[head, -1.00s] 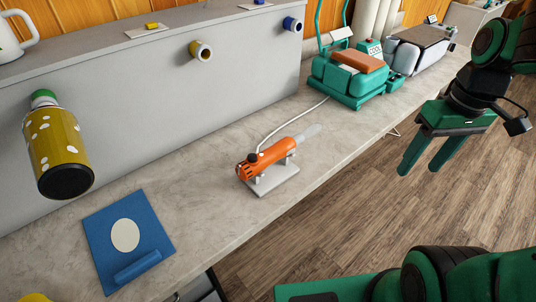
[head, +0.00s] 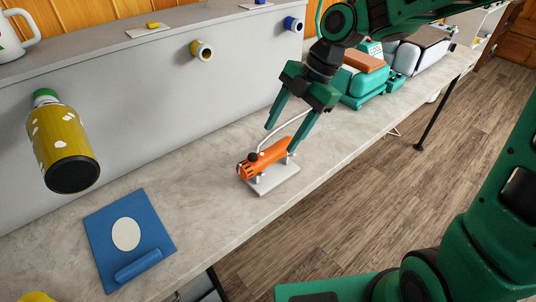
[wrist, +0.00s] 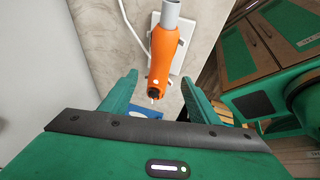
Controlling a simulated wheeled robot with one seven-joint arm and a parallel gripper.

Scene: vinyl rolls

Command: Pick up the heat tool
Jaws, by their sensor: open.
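The orange heat tool (head: 264,158) lies on a small light stand (head: 275,180) on the counter, with a white cord running behind it. In the wrist view the heat tool (wrist: 162,52) shows its orange body, dark end and grey nozzle, ahead of the fingers and roughly midway between them. My gripper (head: 289,132) is open and empty, above and just behind the tool in the head view. Its green fingers also show in the wrist view (wrist: 158,92). One finger hides the nozzle end in the head view.
A blue mat (head: 105,240) with a white oval lies at the left of the counter. A yellow bottle (head: 62,145) juts out by the grey wall panel (head: 140,95). A teal press (head: 362,85) stands behind my gripper. The counter between mat and stand is clear.

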